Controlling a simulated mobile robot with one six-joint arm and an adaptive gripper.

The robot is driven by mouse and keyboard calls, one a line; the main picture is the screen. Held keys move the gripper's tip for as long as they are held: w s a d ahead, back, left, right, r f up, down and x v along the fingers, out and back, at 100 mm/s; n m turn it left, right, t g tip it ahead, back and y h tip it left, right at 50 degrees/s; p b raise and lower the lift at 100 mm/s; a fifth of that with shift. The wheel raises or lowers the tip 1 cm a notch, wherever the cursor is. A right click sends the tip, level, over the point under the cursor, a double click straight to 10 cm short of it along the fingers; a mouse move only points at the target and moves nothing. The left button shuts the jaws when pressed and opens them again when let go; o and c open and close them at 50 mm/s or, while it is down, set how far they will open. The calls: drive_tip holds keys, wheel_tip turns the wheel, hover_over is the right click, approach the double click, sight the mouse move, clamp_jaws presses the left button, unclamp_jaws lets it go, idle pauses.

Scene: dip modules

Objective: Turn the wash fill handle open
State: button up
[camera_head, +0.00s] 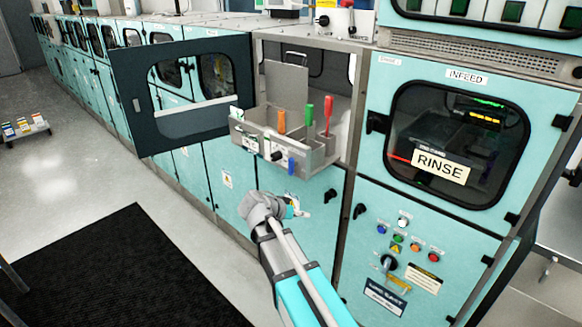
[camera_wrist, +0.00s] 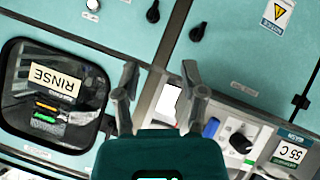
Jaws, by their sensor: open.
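A small blue handle (camera_head: 291,166) hangs on the front of the grey panel below the open hatch. It also shows in the wrist view (camera_wrist: 211,128), to the right of my fingers. A black knob (camera_head: 277,155) sits just left of it and shows in the wrist view too (camera_wrist: 240,142). Their labels are too small to read, so I cannot tell for certain which is the wash fill handle. My gripper (camera_wrist: 159,68) is open and empty. In the head view my gripper (camera_head: 297,210) is below the panel, apart from the blue handle.
An open dark hatch door (camera_head: 183,90) stands out at left. A tray (camera_head: 318,158) holds orange, green and red-handled tools. The RINSE window (camera_head: 455,145) and control buttons (camera_head: 398,237) are at right. A black mat (camera_head: 110,270) lies on the floor; the floor at left is mostly clear.

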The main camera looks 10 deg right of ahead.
drive_tip(key=w+a+r+m+t+h+b, duration=0.1)
drive_tip(key=w+a+r+m+t+h, duration=0.15)
drive_tip(key=w+a+r, duration=0.2)
drive_tip(key=m+t+h+b, duration=0.1)
drive_tip(key=t+h, duration=0.1)
drive_tip(key=t, duration=0.2)
approach(289, 164)
drive_tip(key=v, duration=0.2)
drive_tip(key=shift+s+a+r, duration=0.1)
drive_tip(key=shift+s+a, duration=0.15)
drive_tip(key=shift+a, duration=0.05)
drive_tip(key=shift+w, duration=0.1)
drive_tip(key=x, duration=1.3)
drive_tip(key=shift+w+d, duration=0.15)
drive_tip(key=shift+d, duration=0.2)
clamp_jaws()
